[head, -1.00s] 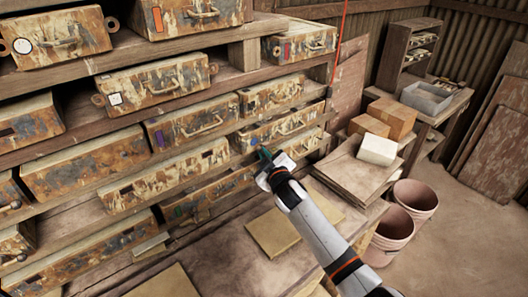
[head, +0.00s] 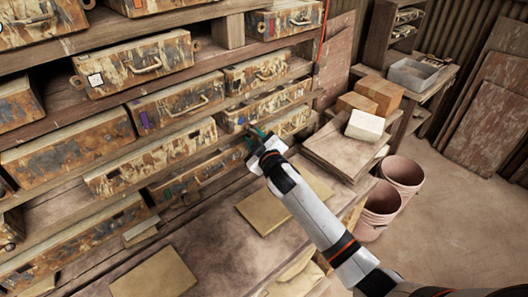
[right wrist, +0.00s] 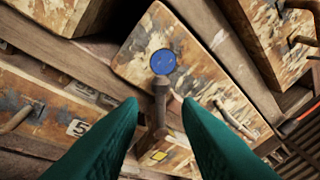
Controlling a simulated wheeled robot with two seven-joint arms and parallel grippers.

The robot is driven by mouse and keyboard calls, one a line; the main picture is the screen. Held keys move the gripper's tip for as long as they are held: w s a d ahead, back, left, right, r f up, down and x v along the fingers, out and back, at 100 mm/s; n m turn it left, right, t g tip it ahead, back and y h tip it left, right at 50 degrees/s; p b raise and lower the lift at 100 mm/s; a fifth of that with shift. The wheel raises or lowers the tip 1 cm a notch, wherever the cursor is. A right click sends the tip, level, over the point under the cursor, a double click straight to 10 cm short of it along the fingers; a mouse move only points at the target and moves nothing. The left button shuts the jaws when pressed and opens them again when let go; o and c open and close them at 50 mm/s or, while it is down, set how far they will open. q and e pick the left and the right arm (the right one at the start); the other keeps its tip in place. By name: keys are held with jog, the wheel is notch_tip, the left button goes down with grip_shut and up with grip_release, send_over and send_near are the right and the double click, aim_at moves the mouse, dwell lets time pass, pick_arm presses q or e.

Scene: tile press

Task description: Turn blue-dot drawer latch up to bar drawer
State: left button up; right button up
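My right gripper (head: 257,138) is at this drawer front. Its teal fingers (right wrist: 158,112) are open, one on each side of the latch in the picture; I cannot tell whether they touch it. My left gripper is out of view.
Several similar drawers with handles fill the shelves, including a purple-marked one (head: 178,107). Below is a wooden bench with a tan board (head: 165,277). Cardboard boxes (head: 381,94), a white block (head: 364,126) and pink buckets (head: 402,174) stand at right. The floor at far right is clear.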

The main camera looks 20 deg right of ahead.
pick_arm(q)
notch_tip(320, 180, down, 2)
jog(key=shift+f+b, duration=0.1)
jog(key=shift+b, duration=0.85)
pick_arm(e)
jog(key=s, duration=0.9)
jog(key=shift+s+d+r, duration=0.25)
jog(key=shift+d+r, duration=0.05)
jog(key=shift+r, duration=0.15)
